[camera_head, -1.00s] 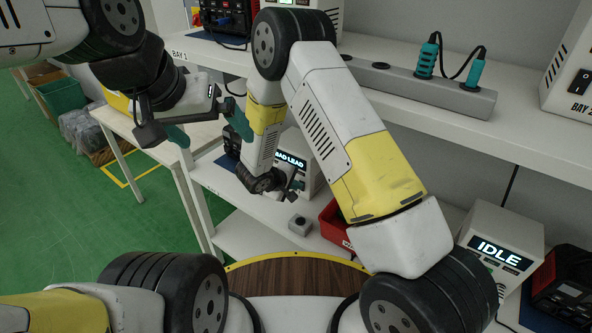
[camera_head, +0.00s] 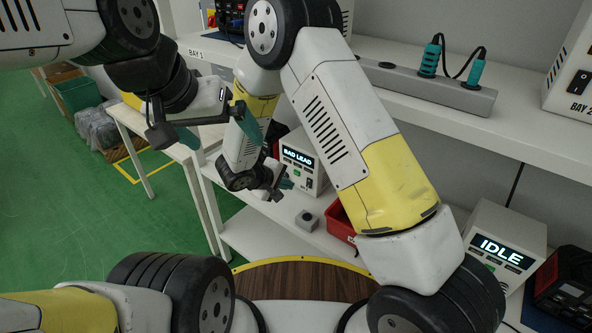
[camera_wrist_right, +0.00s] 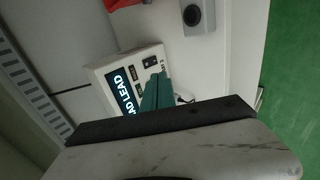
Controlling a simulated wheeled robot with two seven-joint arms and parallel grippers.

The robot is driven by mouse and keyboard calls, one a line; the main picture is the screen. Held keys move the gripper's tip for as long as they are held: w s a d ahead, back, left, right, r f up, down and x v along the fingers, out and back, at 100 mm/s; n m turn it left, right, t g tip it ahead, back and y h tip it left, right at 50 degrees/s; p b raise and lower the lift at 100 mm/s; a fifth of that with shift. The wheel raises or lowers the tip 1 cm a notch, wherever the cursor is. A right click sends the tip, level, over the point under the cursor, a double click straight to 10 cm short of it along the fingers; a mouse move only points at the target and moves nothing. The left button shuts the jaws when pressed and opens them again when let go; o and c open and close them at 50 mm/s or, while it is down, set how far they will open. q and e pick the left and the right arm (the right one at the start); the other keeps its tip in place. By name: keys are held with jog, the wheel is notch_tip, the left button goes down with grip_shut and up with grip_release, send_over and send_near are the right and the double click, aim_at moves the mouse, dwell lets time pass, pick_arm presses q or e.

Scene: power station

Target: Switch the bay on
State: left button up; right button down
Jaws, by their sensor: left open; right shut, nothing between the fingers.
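A white box with a black rocker switch (camera_head: 579,82) and the label BAY 2 stands on the upper shelf at the far right. A BAY 1 label (camera_head: 196,52) is on the shelf edge at upper left. A white tester box reading BAD LEAD (camera_head: 301,160) stands on the lower shelf; it also shows in the right wrist view (camera_wrist_right: 124,95). Another white box (camera_head: 503,247) reads IDLE. My left gripper (camera_head: 219,131) is open and empty in front of the shelf. My right gripper (camera_head: 286,184) is shut and empty before the BAD LEAD box, its teal fingers (camera_wrist_right: 156,92) together.
A grey power strip (camera_head: 420,85) with teal plugs lies on the upper shelf. A small grey button box (camera_head: 306,222) and a red bin (camera_head: 340,222) are on the lower shelf. A black-and-red device (camera_head: 568,285) sits beside the IDLE box. My right arm crosses the middle.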

jog(key=shift+v, duration=1.65)
jog(key=shift+s+a+f, duration=0.15)
jog(key=shift+f, duration=0.6)
send_near(308, 187)
jog(key=f, duration=0.4)
jog(key=shift+w+d, duration=0.25)
jog(key=shift+d, duration=0.05)
jog(key=shift+w+d, duration=0.35)
jog(key=shift+w, duration=0.2)
jog(key=shift+w+d, duration=0.35)
jog(key=shift+w, duration=0.15)
jog(key=shift+w+d, duration=0.35)
jog(key=shift+w, duration=0.15)
